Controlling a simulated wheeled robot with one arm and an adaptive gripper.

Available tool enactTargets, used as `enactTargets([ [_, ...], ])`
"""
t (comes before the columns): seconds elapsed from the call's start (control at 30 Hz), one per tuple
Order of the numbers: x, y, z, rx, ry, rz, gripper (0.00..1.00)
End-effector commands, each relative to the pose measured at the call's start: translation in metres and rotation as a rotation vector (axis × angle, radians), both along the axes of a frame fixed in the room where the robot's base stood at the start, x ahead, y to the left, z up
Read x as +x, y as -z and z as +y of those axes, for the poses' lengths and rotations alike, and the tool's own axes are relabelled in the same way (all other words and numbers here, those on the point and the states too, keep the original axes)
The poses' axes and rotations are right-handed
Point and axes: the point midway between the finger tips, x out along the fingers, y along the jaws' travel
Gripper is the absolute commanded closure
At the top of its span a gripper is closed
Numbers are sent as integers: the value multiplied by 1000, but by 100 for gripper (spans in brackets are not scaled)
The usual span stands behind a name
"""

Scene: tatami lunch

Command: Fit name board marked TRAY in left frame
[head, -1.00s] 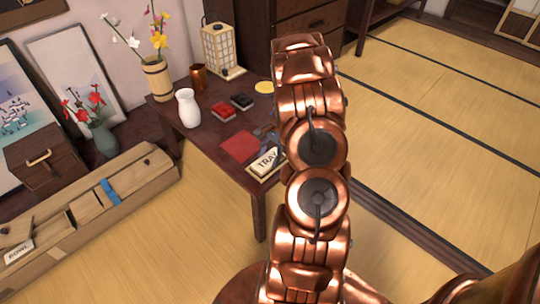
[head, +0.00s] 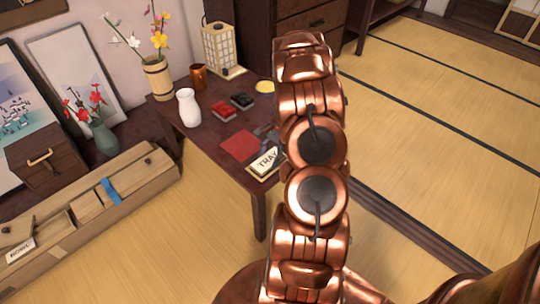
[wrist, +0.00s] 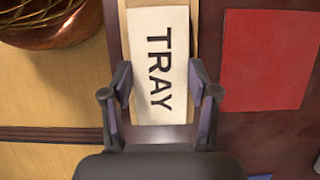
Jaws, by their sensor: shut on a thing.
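The cream name board marked TRAY (head: 266,161) is at the front edge of the dark low table, just left of my arm. In the wrist view the board (wrist: 160,65) lies between the fingers of my gripper (wrist: 160,76), which is shut on its sides. A light wooden frame (wrist: 122,30) shows along the board's left side and top end in the wrist view. The board is over or in this frame; I cannot tell whether it is fully seated. My arm hides most of the gripper in the head view.
A red square (head: 240,146) lies beside the board. A long wooden box (head: 130,180) with a BOWL board (head: 20,250) is at left.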

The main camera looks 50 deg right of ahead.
Motion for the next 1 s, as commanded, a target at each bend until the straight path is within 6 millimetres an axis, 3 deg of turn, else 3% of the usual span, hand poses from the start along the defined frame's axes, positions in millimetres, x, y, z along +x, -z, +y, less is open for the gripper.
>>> enactTargets([
  [0.97,0,7,0,1,1,0,75],
  [1.0,0,7,0,1,1,0,39],
])
